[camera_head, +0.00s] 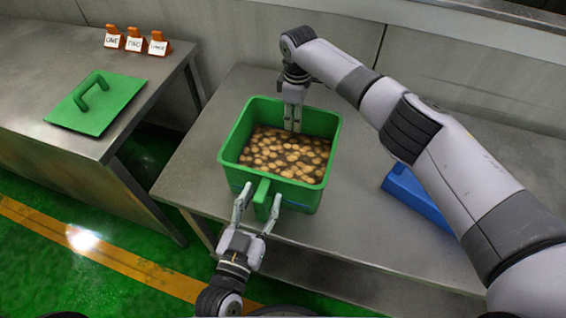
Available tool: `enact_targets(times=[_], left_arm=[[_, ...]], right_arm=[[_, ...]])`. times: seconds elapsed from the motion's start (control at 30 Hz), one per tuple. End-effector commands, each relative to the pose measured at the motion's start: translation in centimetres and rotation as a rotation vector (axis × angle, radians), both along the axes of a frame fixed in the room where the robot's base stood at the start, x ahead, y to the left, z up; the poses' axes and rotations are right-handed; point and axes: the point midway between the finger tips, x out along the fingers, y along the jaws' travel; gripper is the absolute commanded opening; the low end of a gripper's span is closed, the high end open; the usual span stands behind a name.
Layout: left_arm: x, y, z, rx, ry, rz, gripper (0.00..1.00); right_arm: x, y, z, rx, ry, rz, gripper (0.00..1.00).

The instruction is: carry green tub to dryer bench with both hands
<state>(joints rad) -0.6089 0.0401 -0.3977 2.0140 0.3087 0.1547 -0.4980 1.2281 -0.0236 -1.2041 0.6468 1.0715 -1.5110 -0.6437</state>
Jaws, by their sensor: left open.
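The green tub (231,140) stands upright on a steel bench (375,235). It holds many pale brown round pieces in dark contents. My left gripper (259,203) is at the tub's near side. Its fingers are open, one on each side of the green near handle (263,190). My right gripper (292,118) points down at the tub's far wall, with its fingers reaching past the rim. The far handle is hidden, and I cannot tell whether these fingers are closed on anything.
A second steel bench (60,45) at left carries a green lid (100,115) with a handle and several orange stands with white labels (134,39). A floor gap separates the benches. A blue object (415,195) lies right of the tub, partly behind my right arm. A wall stands behind.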

Motion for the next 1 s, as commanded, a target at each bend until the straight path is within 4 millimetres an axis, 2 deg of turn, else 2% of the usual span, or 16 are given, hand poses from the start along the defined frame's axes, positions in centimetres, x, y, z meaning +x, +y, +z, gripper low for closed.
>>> enact_targets(times=[0.23,0.63,0.9,1.0], left_arm=[[0.03,0.01,0.00,0.000,0.000,0.000,0.44],[0.01,0.02,0.01,0.000,-0.001,0.001,0.18],[0.00,0.04,0.00,0.000,-0.001,0.001,0.00],[0.01,0.05,0.00,0.001,-0.001,0.001,0.00]], right_arm=[[-0.01,0.00,-0.04,0.000,0.000,0.000,0.26],[-0.01,0.00,-0.02,0.000,0.000,0.000,0.00],[0.01,-0.01,-0.01,0.000,0.000,0.000,0.00],[0.01,-0.03,0.00,0.000,0.000,-0.001,0.00]])
